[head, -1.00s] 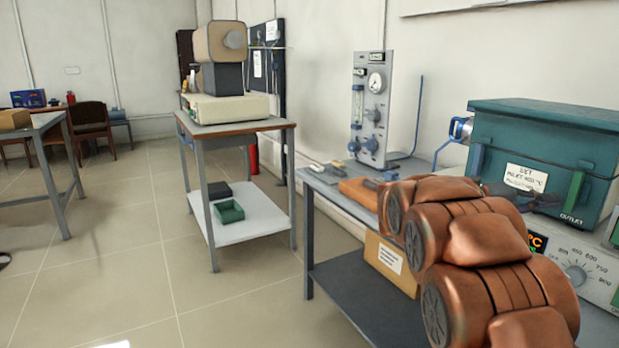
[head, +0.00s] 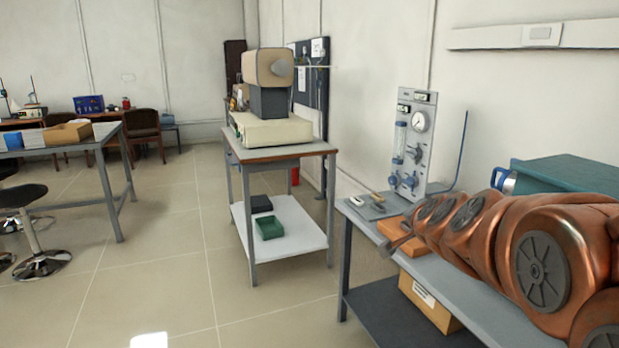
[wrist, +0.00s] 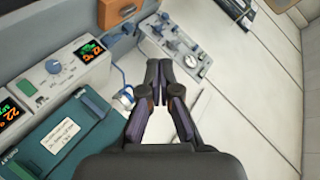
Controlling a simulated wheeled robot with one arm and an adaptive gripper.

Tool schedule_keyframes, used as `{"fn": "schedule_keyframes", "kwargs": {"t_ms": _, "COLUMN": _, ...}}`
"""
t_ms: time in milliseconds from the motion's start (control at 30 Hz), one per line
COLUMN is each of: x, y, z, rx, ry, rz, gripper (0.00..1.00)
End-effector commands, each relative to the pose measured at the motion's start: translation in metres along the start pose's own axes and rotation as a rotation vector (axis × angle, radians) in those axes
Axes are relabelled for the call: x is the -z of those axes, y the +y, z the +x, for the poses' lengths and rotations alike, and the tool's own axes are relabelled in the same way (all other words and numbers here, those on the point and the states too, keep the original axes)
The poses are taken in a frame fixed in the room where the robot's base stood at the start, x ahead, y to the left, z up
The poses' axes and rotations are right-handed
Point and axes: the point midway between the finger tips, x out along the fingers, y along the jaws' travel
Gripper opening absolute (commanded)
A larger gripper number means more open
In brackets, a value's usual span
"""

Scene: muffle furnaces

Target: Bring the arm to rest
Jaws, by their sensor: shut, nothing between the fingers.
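My copper-coloured arm reaches in from the right of the head view, over the bench (head: 480,312).
The gas panel (head: 411,145) stands at the back of the bench. A cardboard box (head: 432,305) is on the lower shelf. A second table (head: 290,152) bears a beige instrument. A stool (head: 35,235) stands at the left. The floor between the tables is clear.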

Motion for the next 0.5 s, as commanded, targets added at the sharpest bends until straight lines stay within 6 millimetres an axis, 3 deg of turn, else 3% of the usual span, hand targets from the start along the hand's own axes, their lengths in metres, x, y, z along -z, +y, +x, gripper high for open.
{"fn": "schedule_keyframes", "kwargs": {"t_ms": 67, "x": -0.026, "y": -0.006, "z": -0.026, "rx": -0.019, "ry": -0.126, "rz": -0.091, "gripper": 0.0}}
{"fn": "schedule_keyframes", "kwargs": {"t_ms": 167, "x": -0.066, "y": 0.006, "z": -0.057, "rx": -0.061, "ry": -0.295, "rz": -0.207, "gripper": 0.0}}
{"fn": "schedule_keyframes", "kwargs": {"t_ms": 333, "x": -0.118, "y": 0.04, "z": -0.125, "rx": -0.149, "ry": -0.568, "rz": -0.402, "gripper": 0.0}}
{"fn": "schedule_keyframes", "kwargs": {"t_ms": 500, "x": -0.149, "y": 0.09, "z": -0.207, "rx": -0.268, "ry": -0.835, "rz": -0.589, "gripper": 0.0}}
